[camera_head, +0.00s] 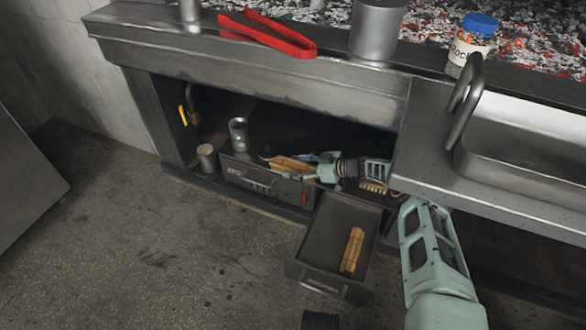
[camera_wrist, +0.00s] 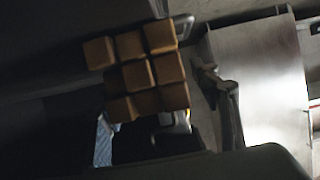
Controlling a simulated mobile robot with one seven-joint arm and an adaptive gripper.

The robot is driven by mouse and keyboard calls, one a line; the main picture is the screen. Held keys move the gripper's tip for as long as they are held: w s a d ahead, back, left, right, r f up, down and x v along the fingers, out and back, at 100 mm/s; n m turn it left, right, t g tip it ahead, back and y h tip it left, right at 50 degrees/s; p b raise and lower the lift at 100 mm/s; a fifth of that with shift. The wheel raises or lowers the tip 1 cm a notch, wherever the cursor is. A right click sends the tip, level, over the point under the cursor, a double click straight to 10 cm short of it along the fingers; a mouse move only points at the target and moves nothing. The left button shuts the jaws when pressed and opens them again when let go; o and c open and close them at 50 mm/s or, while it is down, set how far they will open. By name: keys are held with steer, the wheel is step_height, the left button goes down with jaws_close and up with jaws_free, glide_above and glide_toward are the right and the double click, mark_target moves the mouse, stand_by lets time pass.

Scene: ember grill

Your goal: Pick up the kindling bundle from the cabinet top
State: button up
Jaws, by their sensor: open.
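A kindling bundle (camera_head: 290,164) of light wooden sticks lies on top of the small dark cabinet (camera_head: 262,183) inside the open bay under the grill. My gripper (camera_head: 306,172) reaches in from the right, just at the bundle's right end. In the wrist view, the square stick ends of the bundle (camera_wrist: 138,72) are close in front of the camera. One dark finger (camera_wrist: 228,100) shows to their right. The gripper is open; I cannot tell whether it touches the wood. A second wooden bundle (camera_head: 352,250) lies in the pulled-out drawer (camera_head: 325,225).
Metal cups (camera_head: 238,134) stand left of the bundle. The counter (camera_head: 270,62) overhangs the bay and carries red tongs (camera_head: 270,36), a metal pot (camera_head: 376,30) and a blue-lidded jar (camera_head: 470,45). Floor at left is clear.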

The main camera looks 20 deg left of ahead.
steer(key=shift+c, duration=0.7)
steer(key=c, duration=1.2)
steer(key=shift+c, duration=0.4)
steer(key=shift+r, duration=0.15)
